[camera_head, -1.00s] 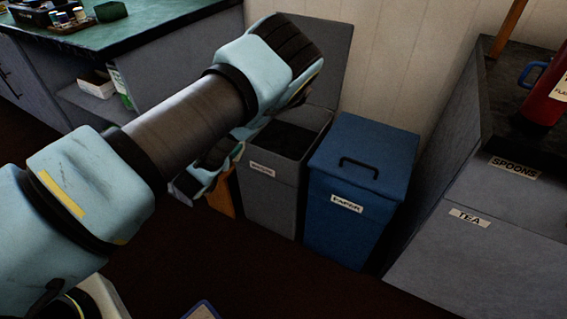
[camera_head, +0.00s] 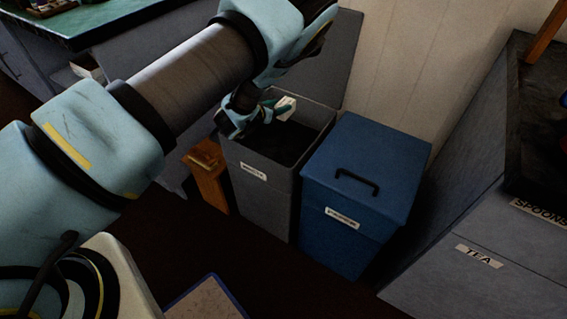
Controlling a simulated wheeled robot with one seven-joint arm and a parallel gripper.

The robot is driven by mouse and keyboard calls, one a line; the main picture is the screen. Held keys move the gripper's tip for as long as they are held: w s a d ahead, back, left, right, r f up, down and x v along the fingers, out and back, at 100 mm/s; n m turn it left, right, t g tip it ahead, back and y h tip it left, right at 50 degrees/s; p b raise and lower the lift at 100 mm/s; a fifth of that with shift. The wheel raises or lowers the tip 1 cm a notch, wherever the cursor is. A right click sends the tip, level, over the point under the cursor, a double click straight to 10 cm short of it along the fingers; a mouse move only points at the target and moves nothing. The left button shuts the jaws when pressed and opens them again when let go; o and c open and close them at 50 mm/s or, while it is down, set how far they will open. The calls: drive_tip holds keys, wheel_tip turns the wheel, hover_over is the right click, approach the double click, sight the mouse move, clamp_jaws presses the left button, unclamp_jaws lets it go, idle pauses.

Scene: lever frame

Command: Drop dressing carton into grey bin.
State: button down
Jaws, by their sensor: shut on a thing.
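The grey bin (camera_head: 262,192) stands on the floor near the middle, with its lid (camera_head: 335,62) raised against the wall and its dark inside showing. My gripper (camera_head: 273,108) is over the left back part of the bin's opening. It is shut on a small white carton (camera_head: 286,108), of which only a part shows beside the fingers. My arm comes in from the left and covers some of the view behind it. I cannot tell how high the carton is above the rim.
A blue bin (camera_head: 352,232) with a closed lid and black handle stands right of the grey one. An orange-brown wooden thing (camera_head: 208,178) stands at its left. A grey cabinet (camera_head: 480,240) is on the right, a green-topped counter (camera_head: 75,30) at the back left.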

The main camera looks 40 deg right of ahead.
sight(279, 117)
drive_tip(key=shift+f+b, duration=1.15)
drive_tip(key=shift+f, duration=1.1)
drive_tip(key=shift+c, duration=1.1)
unclamp_jaws()
drive_tip(key=v, duration=1.1)
drive_tip(key=shift+b, duration=0.4)
drive_tip(key=shift+d, duration=0.1)
